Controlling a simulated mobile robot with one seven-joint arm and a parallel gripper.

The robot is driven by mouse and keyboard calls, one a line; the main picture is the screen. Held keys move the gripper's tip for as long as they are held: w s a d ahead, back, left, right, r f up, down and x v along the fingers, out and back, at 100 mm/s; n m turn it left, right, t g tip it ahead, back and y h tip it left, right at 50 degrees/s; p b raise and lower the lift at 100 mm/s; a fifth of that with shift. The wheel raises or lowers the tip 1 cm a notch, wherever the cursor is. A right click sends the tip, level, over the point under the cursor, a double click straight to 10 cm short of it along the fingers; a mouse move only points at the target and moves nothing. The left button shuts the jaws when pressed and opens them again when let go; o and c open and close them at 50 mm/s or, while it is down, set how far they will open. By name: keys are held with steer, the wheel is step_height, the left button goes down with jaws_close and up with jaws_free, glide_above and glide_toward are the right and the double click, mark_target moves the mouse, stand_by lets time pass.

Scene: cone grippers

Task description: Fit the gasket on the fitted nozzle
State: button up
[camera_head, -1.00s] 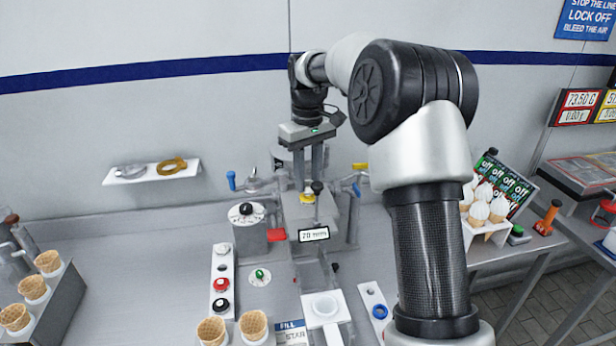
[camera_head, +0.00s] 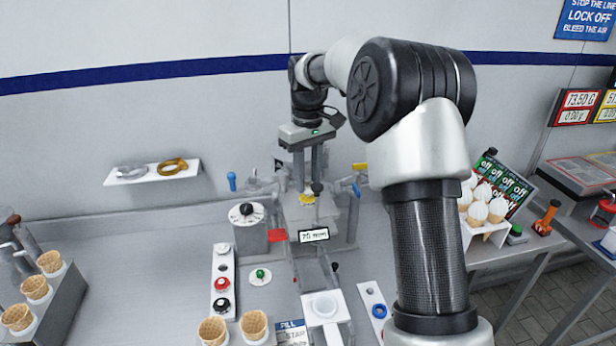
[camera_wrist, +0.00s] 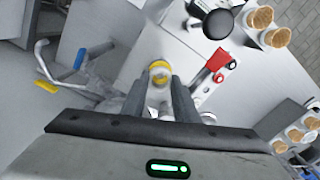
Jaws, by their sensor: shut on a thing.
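My gripper (camera_head: 308,190) points down over the filling machine at the bench middle, its fingers close together. A yellow ring-shaped piece (camera_wrist: 160,66) with a pale middle shows between the fingertips in the wrist view. It is a small yellow spot (camera_head: 307,199) in the head view, just above the machine's grey top. I cannot tell whether the ring is seated on a nozzle; the fingers and machine hide the fit. A blue ring (camera_head: 379,310) lies on a narrow white plate (camera_head: 369,291) at the front right.
Blue-handled (camera_head: 232,181) and yellow-handled parts stand close around the machine. A wall shelf (camera_head: 153,173) holds a silver and a gold ring clamp. A button panel (camera_head: 222,283), a dial box (camera_head: 248,236) and waffle cones (camera_head: 254,325) stand left. Open bench lies between these and the left cone rack.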

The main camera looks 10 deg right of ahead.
steer(key=shift+f, duration=0.25)
steer(key=shift+f+b, duration=0.5)
steer(key=shift+f, duration=0.3)
steer(key=o, duration=1.1)
step_height(320, 180, up, 17)
steer(key=p, duration=0.2)
steer(key=shift+r, duration=0.2)
